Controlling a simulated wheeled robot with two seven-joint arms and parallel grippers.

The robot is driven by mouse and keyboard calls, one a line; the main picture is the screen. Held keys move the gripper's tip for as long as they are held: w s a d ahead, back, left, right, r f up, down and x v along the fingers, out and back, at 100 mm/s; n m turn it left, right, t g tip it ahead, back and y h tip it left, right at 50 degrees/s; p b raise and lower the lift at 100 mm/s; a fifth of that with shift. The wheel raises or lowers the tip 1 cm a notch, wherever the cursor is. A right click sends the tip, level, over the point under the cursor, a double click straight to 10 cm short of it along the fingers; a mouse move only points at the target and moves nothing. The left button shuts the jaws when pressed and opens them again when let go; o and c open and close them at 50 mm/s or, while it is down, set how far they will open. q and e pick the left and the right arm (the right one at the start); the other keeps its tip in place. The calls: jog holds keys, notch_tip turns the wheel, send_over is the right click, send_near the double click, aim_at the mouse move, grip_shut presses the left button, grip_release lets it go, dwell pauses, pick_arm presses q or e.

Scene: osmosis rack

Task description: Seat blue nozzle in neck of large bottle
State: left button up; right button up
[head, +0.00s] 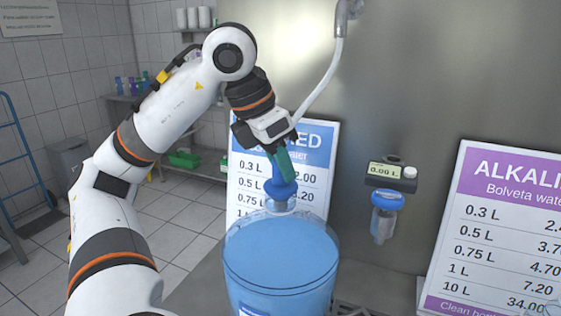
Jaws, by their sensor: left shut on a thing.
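The large bottle (280,262) is wide, clear and blue-tinted. It stands upright on the counter at the lower middle, with its narrow clear neck (279,206) pointing up. The blue nozzle (281,190) is directly above the neck and appears to meet its top. I cannot tell how deep it sits. My left gripper (281,167) reaches in from the upper left and points down, its green fingers shut on the nozzle from above. The fingers hide the nozzle's upper part. My right gripper is not in view.
A small meter (391,174) with a blue-capped clear container (384,222) is on the steel wall to the right. A blue price board (240,200) stands behind the bottle, a purple one (500,230) at far right.

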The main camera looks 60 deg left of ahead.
pick_arm(q)
jog(key=shift+f, duration=0.1)
dwell(0.3)
jog(key=shift+f+b, duration=0.35)
jog(key=shift+b, duration=0.1)
jog(key=o, duration=1.1)
jog(key=shift+o, duration=0.2)
jog(key=o, duration=0.6)
jog(key=shift+r, duration=0.15)
